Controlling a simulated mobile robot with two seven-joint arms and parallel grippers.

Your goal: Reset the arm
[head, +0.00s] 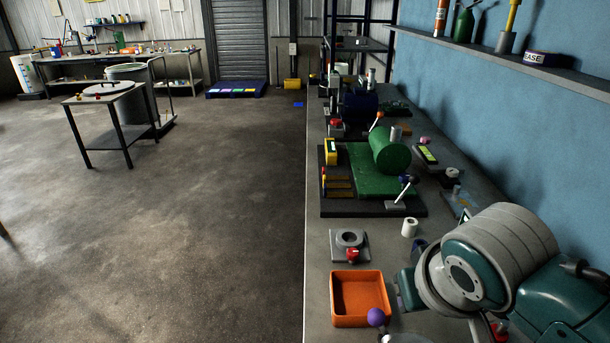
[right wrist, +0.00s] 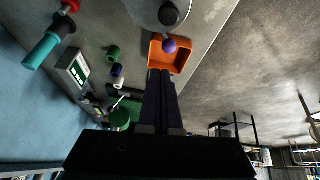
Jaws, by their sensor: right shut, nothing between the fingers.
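My right gripper (right wrist: 161,72) shows in the right wrist view as two dark fingers lying together, shut and empty. Its tips are in front of the lower edge of an orange tray (right wrist: 184,57); I cannot tell the gap. In the head view the same empty orange tray (head: 360,298) sits on the bench near the bottom. I cannot make out the right gripper's fingers in the head view. My left gripper is in neither view.
The long bench (head: 318,240) carries a green drum (head: 390,150), a grey ring fixture (head: 350,243) and a white roll (head: 410,228). A purple ball knob (head: 377,317) stands by the tray. A blue wall with a shelf (head: 500,58) borders it. Open floor (head: 190,240) lies left.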

